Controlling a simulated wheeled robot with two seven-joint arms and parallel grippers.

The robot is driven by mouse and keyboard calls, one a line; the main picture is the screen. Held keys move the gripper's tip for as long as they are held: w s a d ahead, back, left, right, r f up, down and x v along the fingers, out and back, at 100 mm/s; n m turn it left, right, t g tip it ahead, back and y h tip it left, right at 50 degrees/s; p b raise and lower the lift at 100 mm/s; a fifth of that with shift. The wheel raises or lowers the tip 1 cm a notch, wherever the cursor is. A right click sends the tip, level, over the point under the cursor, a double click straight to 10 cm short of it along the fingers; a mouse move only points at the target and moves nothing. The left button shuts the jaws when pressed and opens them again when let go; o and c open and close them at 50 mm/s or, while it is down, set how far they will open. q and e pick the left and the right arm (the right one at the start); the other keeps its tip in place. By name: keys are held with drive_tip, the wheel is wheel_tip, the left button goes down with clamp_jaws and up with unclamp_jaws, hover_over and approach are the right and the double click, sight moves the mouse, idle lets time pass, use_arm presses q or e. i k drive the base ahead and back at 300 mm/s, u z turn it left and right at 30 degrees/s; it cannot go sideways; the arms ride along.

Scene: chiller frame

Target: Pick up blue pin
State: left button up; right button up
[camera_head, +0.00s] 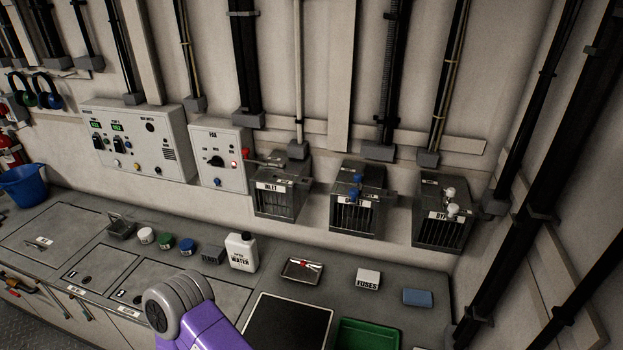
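Two small blue parts show on the middle metal box of the wall: an upper blue part (355,180) on its top and a lower blue part (353,193) near its label. Either may be the blue pin; I cannot tell which from this distance. The middle box (352,217) has a barred front and a partly hidden label. One of my arm links, purple and grey, rises from the bottom edge left of centre, well apart from the boxes. Neither of my grippers is in view.
The inlet box (275,204) and bypass box (440,232) flank the middle one. On the counter below stand a water jug (241,252), a metal tray (301,271) with a red item, a fuses box (367,279), a blue block (418,297) and a green tray (367,335).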

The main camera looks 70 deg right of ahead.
sight(357, 178)
drive_tip(key=u, duration=0.05)
drive_tip(key=i, duration=0.75)
drive_tip(key=z, duration=2.15)
